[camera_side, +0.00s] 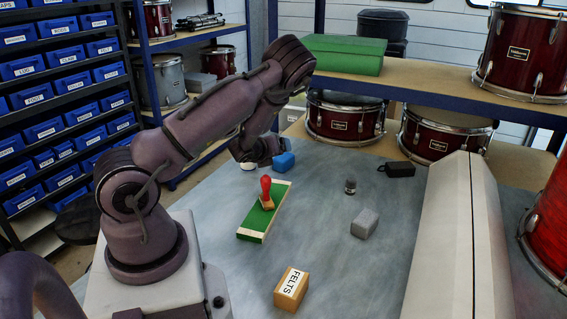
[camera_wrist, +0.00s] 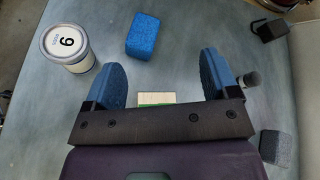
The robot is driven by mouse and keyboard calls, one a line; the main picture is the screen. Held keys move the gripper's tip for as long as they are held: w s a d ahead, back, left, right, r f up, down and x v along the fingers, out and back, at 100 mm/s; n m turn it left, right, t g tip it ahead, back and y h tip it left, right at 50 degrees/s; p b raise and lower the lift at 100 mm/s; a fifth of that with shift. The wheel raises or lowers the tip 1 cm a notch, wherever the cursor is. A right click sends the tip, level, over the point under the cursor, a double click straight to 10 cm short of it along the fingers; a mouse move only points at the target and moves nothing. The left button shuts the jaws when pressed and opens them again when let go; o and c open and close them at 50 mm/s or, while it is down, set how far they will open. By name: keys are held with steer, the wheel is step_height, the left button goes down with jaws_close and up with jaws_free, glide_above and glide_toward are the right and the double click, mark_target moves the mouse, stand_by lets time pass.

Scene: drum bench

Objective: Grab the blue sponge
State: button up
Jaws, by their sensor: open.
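The blue sponge (camera_side: 283,162) lies on the grey bench top, at the far side in the side view, beside my gripper (camera_side: 264,150). In the wrist view the blue sponge (camera_wrist: 150,37) is a textured block just beyond my fingertips, a little left of centre. My gripper (camera_wrist: 163,62) shows there with its two blue-padded fingers wide apart and nothing between them. The sponge appears clear of both fingers. In the side view my arm's end hides part of the gripper.
A white can marked 6 (camera_wrist: 67,47) stands left of the sponge. A green board (camera_side: 252,222) bears a red-handled stamp (camera_side: 266,192).

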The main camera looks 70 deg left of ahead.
mark_target(281, 158)
steer(key=s+f+m, duration=0.1)
steer(key=m, duration=0.1)
steer(key=s+a+f+m+t, duration=0.1)
steer(key=m, duration=0.1)
steer(key=s+f+m+h, duration=0.1)
steer(key=f+m, duration=0.1)
steer(key=shift+a, duration=0.25)
steer(key=shift+m+t, duration=0.3)
steer(key=x, duration=1.3)
steer(key=shift+s+a, duration=0.15)
steer(key=shift+s, duration=0.05)
steer(key=c, duration=1)
